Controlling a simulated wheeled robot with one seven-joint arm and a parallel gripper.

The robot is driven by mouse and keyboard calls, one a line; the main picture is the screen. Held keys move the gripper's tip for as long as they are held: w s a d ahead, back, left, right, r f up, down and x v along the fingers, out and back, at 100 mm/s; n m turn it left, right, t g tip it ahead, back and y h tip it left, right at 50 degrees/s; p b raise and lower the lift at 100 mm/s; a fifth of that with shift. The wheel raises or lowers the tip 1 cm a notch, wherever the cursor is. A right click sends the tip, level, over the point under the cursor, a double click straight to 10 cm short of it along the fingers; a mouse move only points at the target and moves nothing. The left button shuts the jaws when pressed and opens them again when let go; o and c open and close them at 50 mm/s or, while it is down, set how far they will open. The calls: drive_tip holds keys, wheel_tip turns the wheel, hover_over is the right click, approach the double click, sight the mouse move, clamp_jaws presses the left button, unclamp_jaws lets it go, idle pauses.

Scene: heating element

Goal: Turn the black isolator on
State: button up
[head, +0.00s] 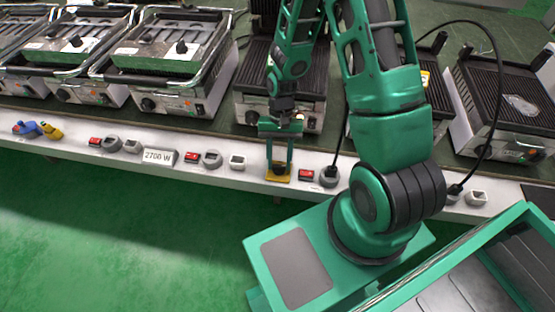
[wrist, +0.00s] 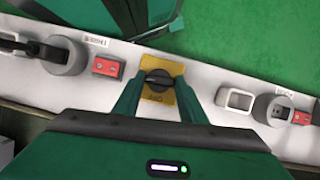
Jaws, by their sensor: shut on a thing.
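The black isolator (wrist: 157,80) is a round black knob with a bar-shaped handle on a yellow plate (wrist: 158,104). The plate is mounted on the white strip along the front of the counter. The handle lies roughly crosswise in the wrist view. In the head view the isolator is mostly hidden by my fingers, and the yellow plate (head: 270,178) shows under them. My gripper (head: 279,164) points down at the plate, with one green finger on each side of the knob. It is shut on the knob; the fingertips in the wrist view are at its sides.
Red switches (head: 306,175) and grey round sockets (head: 328,177) flank the plate. A black plug sits in the grey socket (wrist: 63,56) to the left in the wrist view. A white square box (wrist: 236,99) is close on the other side. Contact grills (head: 165,65) stand behind on the counter.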

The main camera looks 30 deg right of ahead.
drive_tip(key=shift+w+m, duration=0.1)
drive_tip(key=shift+m, duration=0.5)
drive_tip(key=shift+t+y, duration=0.3)
drive_tip(key=o, duration=1.1)
drive_tip(key=shift+c, duration=0.2)
drive_tip(key=v, duration=1)
drive_tip(key=shift+w+r, duration=0.2)
drive_tip(key=shift+r, duration=0.1)
drive_tip(key=shift+d, duration=0.15)
